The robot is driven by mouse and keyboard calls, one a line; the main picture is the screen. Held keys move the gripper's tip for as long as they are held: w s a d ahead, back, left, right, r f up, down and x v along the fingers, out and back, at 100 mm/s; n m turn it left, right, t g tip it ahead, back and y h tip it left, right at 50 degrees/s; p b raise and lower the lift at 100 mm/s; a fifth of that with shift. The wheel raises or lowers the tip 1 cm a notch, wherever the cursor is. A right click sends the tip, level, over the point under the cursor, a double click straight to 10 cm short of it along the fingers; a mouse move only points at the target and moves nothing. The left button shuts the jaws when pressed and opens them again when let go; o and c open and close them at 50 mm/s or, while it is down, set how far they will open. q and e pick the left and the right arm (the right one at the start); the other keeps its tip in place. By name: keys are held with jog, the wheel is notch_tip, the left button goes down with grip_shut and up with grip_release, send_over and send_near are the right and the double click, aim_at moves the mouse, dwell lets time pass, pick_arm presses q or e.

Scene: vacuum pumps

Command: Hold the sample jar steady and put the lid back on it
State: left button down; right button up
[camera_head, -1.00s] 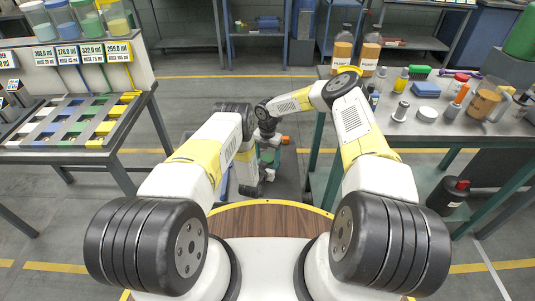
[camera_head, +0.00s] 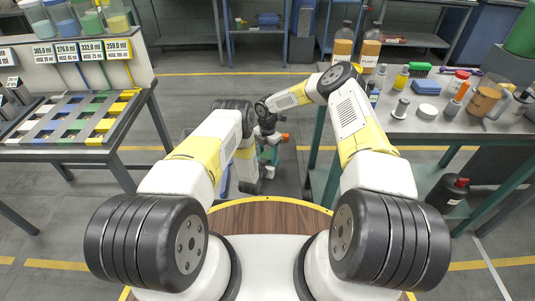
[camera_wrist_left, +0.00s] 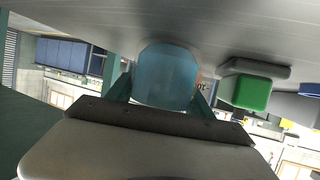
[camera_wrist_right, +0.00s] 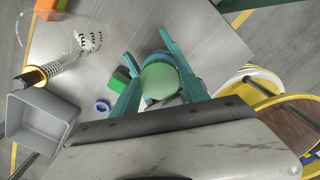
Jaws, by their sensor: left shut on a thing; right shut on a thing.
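My right gripper (camera_wrist_right: 160,82) is shut on a round, pale green lid (camera_wrist_right: 160,82), which sits between its teal fingers in the right wrist view. My left gripper (camera_wrist_left: 165,85) is shut on a translucent blue body that looks like the sample jar (camera_wrist_left: 166,76), between its teal fingers in the left wrist view. In the head view my right gripper (camera_head: 268,154) shows small beyond the brown deck, while my left gripper is mostly hidden by its arm. I cannot tell whether lid and jar touch.
In the head view, a cluttered bench (camera_head: 430,122) stands at right and a tray table (camera_head: 65,155) at left.

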pick_arm(q)
jog(key=shift+d, duration=0.1)
pick_arm(e)
jog(key=o, duration=1.5)
jog(key=shift+o, duration=0.2)
jog(key=shift+r, duration=2.3)
jog(key=o, duration=0.6)
